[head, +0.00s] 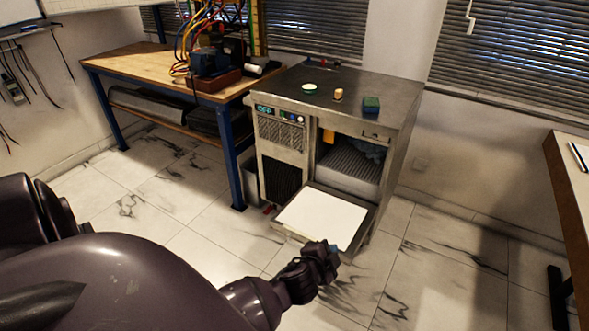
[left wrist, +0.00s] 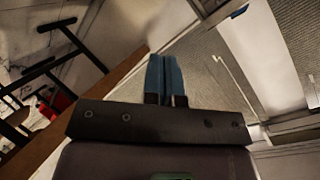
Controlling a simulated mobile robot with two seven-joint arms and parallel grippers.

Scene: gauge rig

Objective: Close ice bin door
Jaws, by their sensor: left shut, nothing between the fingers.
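The ice bin is a stainless steel machine (head: 285,152) in the middle of the head view. Its door (head: 322,217) is open, folded down and outward from the front, with the white inner panel facing up. The opening above it shows the bin's inside (head: 348,168). My left gripper (head: 333,248) is at the door's outer front edge. I cannot tell whether it touches the door. In the left wrist view its blue fingers (left wrist: 165,76) are closed together with nothing between them. My right gripper is not in view.
Small items, including a green sponge-like block (head: 371,104), lie on the machine's top. A wooden workbench (head: 130,71) with cables and equipment stands to the left. Another table (head: 573,175) is at the right edge. The marble-patterned floor (head: 440,245) right of the machine is clear.

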